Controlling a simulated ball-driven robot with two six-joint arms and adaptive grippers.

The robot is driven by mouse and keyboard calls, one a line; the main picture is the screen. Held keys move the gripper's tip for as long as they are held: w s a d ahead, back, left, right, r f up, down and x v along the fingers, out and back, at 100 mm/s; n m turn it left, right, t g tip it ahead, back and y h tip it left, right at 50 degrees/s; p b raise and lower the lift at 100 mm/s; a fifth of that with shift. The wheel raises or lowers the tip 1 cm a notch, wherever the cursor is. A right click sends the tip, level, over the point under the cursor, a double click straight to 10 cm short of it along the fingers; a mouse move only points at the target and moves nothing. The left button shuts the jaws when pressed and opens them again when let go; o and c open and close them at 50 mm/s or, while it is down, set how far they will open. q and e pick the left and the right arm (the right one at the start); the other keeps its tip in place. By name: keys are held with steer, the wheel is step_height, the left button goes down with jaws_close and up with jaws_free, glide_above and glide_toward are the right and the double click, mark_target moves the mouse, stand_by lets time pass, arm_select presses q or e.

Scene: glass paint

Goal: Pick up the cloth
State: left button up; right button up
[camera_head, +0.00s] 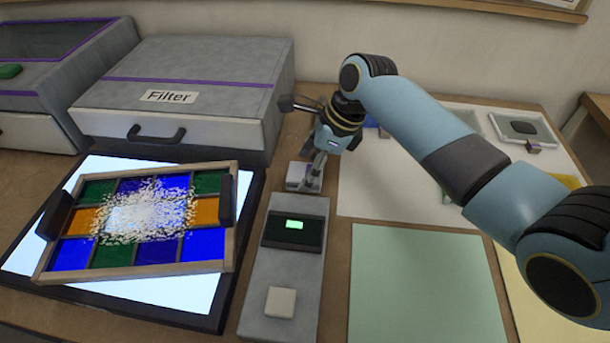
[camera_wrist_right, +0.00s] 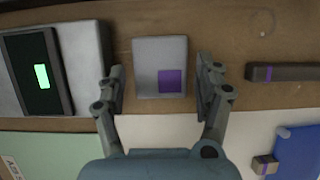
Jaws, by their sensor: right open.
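A small grey pad with a purple corner patch, which looks like the folded cloth (camera_wrist_right: 160,50), lies flat on the wooden table. In the head view the cloth (camera_head: 295,173) is just behind the grey device with the green display and is partly covered by my gripper. My right gripper (camera_head: 312,180) points down at it from above. In the right wrist view the right gripper (camera_wrist_right: 160,75) is open, with one finger on each side of the cloth and visible gaps to both edges. It holds nothing. My left gripper is not in view.
The grey device (camera_head: 258,308) stands close in front of the cloth. A grey Filter box (camera_head: 200,72) is at the back left. A framed coloured-glass panel (camera_head: 100,272) with white grains lies on a light pad. A dark bar (camera_wrist_right: 285,72) lies to the wrist view's right. A green sheet (camera_head: 425,290) lies flat.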

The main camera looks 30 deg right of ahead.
mark_target(298, 172)
steer(key=shift+x, duration=0.8)
steer(key=shift+c, duration=0.6)
steer(key=c, duration=0.8)
steer(key=shift+r, duration=0.15)
step_height(298, 172, up, 4)
steer(key=shift+s+d+r, duration=0.1)
steer(key=shift+s+r, duration=0.05)
steer(key=shift+s, duration=0.05)
steer(key=s+d+r, duration=0.1)
steer(key=s+r, duration=0.1)
steer(key=s, duration=0.1)
steer(key=s+d+r+p, duration=0.1)
steer(key=s+r, duration=0.1)
steer(key=s, duration=0.2)
steer(key=s+d+r, duration=0.1)
steer(key=s+r, duration=0.1)
steer(key=s, duration=0.2)
steer(key=shift+r+p, duration=0.25)
steer(key=shift+p, duration=0.15)
